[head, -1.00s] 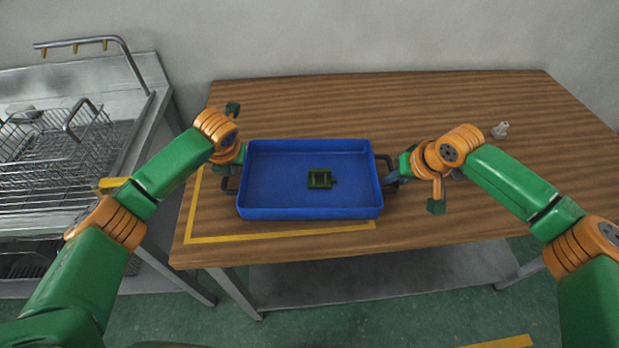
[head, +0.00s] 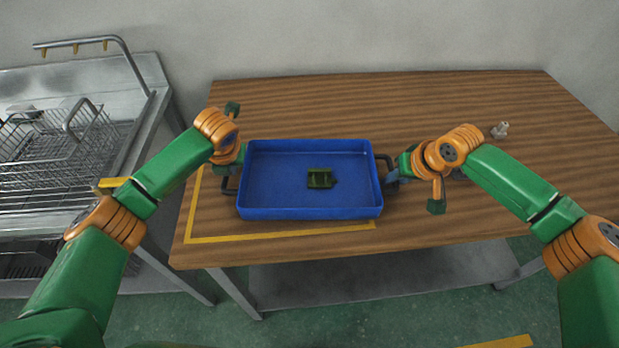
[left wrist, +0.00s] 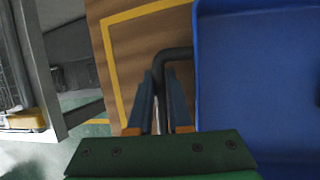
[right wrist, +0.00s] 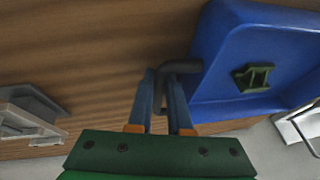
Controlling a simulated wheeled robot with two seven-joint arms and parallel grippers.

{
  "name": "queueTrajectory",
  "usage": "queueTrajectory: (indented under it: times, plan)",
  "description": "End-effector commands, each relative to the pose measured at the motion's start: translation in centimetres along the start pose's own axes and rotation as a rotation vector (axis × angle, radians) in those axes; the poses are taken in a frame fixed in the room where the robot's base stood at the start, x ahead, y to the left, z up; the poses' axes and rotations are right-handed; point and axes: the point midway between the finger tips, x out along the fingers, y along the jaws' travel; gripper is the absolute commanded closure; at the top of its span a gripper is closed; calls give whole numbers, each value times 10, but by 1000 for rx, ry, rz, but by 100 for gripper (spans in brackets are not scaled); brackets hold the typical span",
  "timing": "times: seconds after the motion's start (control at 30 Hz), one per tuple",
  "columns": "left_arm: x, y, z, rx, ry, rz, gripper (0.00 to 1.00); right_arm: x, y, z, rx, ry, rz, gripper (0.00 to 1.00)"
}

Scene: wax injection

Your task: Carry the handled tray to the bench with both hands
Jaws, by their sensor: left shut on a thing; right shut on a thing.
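The blue tray (head: 270,212) with dark side handles is over the wooden bench, mostly within the yellow-taped outline. I cannot tell whether it touches the top. A small dark green part (head: 321,178) lies inside it. My left gripper (left wrist: 162,85) is shut on the tray's left handle (left wrist: 178,54). My right gripper (right wrist: 164,82) is shut on the right handle (right wrist: 181,67). In the head view the left gripper is mostly hidden behind its wrist, and the right gripper (head: 389,176) shows at the tray's right side.
The wooden bench (head: 460,95) has free room behind and right of the tray. A small pale object (head: 500,130) stands at the right. Yellow tape (head: 280,236) runs along the front left. A metal sink unit with a wire basket (head: 45,150) stands left.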

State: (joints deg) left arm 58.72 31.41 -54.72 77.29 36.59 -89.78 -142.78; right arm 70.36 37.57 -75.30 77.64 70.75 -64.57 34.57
Motion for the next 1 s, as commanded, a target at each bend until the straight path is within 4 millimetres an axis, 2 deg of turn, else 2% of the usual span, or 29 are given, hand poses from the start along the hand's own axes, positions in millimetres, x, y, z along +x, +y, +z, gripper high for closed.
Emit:
queueTrajectory:
  times: [0.23, 0.53, 1.0]
  plan:
    - [-6, 3, 3, -1, -1, 3, 100, -7, 0, -3, 1, 1, 2, 100]
    - [-48, 12, 20, -1, 0, 3, 100, -49, -9, -20, 1, 1, 3, 100]
    - [-45, 12, 19, -2, 0, 4, 100, -46, -8, -19, 1, 1, 3, 100]
